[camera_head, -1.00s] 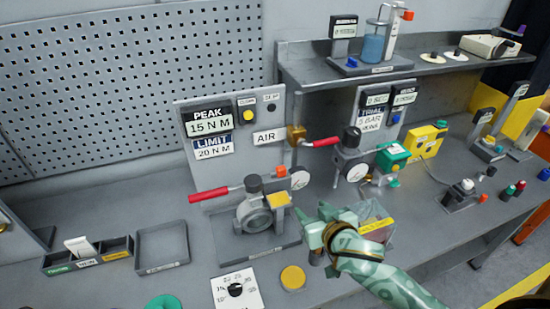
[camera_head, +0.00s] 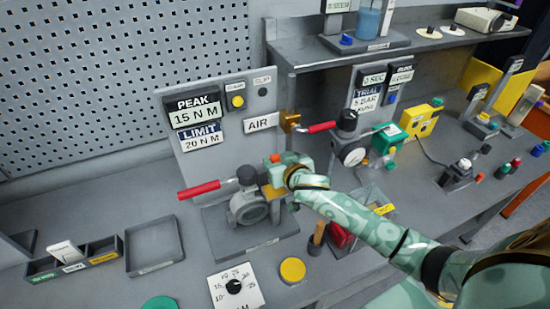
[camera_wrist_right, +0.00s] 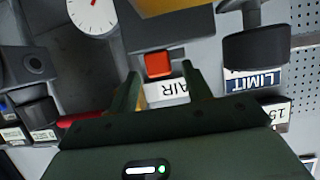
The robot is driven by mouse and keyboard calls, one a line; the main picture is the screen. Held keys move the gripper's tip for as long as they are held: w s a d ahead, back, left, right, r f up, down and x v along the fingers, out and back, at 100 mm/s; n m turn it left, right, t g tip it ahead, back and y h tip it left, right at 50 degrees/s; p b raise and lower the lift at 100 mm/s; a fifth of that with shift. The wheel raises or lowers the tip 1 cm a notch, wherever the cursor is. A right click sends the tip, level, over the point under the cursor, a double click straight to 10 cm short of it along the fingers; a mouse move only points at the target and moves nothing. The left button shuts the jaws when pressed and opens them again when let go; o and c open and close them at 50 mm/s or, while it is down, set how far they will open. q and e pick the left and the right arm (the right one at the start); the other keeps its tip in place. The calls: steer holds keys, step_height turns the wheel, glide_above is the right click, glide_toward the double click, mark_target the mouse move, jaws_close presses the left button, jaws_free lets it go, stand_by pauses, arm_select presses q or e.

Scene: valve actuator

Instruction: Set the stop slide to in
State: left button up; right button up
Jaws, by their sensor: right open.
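The valve actuator (camera_head: 248,207) stands on a grey base, with a red-handled lever (camera_head: 198,190) to its left and a yellow block (camera_head: 271,192) at its right. A small orange-red block (camera_head: 275,158), which looks like the stop slide's knob, shows just beside my right gripper (camera_head: 287,168). In the right wrist view the orange-red block (camera_wrist_right: 158,64) lies between the fingertips of my right gripper (camera_wrist_right: 160,71), with gaps on both sides. The gripper is open and not closed on it. The slide's track and in/out marks cannot be made out. My left gripper is not in view.
An air line lever (camera_head: 322,127) and a round gauge (camera_head: 354,156) stand behind my right arm. The panel with PEAK and LIMIT plates (camera_head: 198,120) rises behind the valve.

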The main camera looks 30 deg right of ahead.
steer(key=shift+x, duration=1.35)
steer(key=shift+s, duration=0.1)
jaws_close()
steer(key=shift+a, duration=1.55)
jaws_free()
steer(key=shift+d, duration=0.1)
